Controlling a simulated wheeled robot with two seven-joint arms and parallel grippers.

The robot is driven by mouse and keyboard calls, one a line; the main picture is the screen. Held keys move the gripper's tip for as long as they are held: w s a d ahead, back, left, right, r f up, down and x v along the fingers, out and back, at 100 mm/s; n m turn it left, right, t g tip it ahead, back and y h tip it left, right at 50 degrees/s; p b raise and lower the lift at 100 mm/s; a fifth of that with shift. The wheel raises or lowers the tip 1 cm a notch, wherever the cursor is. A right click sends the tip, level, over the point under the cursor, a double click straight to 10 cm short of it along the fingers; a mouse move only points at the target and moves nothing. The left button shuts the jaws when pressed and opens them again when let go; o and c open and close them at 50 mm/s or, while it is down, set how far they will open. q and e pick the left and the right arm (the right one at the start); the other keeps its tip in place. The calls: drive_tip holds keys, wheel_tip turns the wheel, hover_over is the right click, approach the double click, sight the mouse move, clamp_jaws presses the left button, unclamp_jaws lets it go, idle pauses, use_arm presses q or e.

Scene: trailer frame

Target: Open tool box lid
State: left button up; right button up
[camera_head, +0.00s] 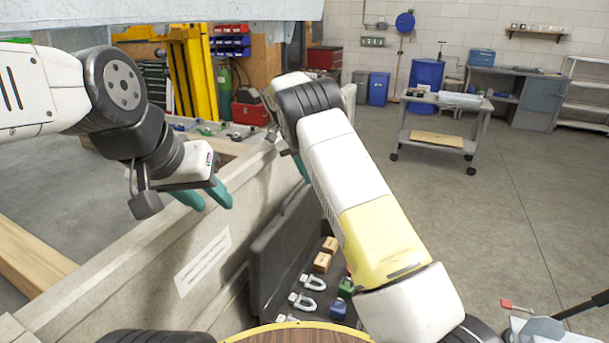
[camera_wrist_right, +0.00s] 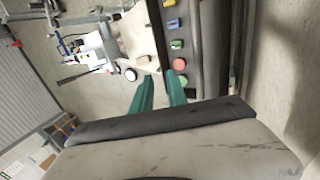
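The dark grey tool box (camera_head: 338,298) stands at bottom centre beside the trailer wall, partly behind my right arm. Its inside shows, with small boxes, shackles and padlocks. A dark panel (camera_head: 272,246) rises on its wall side; I take it for the raised lid. The right wrist view shows the tool box's dark part (camera_wrist_right: 213,45) beside a row of coloured pieces. My right gripper (camera_wrist_right: 161,75) has its teal fingers apart with nothing between them; in the head view it is mostly hidden behind its arm. My left gripper (camera_head: 211,197) is open and empty above the trailer wall.
The trailer's side wall (camera_head: 205,262) runs beside the tool box, with a wooden beam (camera_head: 32,255) at left. A cart (camera_head: 438,125) stands farther back on open floor at right. Blue barrels and a workbench (camera_head: 500,90) line the back wall.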

sight(277, 214)
drive_tip(key=shift+s+a+n, duration=0.1)
drive_tip(key=shift+a+n, duration=0.05)
drive_tip(key=shift+n, duration=0.25)
clamp_jaws()
drive_tip(key=s+a+n, duration=0.1)
drive_tip(key=n, duration=0.3)
drive_tip(key=s+a+r+n+t+y, duration=0.1)
drive_tip(key=a+n, duration=0.1)
drive_tip(key=n, duration=0.2)
drive_tip(key=s+a+n, duration=0.1)
drive_tip(key=a+n, duration=0.1)
drive_tip(key=n, duration=0.2)
drive_tip(key=shift+s+a+r+y, duration=0.15)
drive_tip(key=shift+s+y, duration=0.15)
drive_tip(key=s+a+r+n+t+y, duration=0.15)
drive_tip(key=s+a+n, duration=0.4)
drive_tip(key=n, duration=0.55)
drive_tip(key=shift+t, duration=0.25)
drive_tip(key=f, duration=0.3)
drive_tip(key=w+f, duration=0.1)
drive_tip(key=f, duration=0.5)
drive_tip(key=shift+w+d, duration=0.25)
drive_tip(key=shift+w, duration=0.15)
drive_tip(key=s+d+f+y, duration=0.1)
drive_tip(key=s+d, duration=0.3)
drive_tip(key=d, duration=0.5)
drive_tip(key=shift+s+f+t, duration=0.15)
drive_tip(key=shift+f+t, duration=0.05)
drive_tip(key=shift+t, duration=0.1)
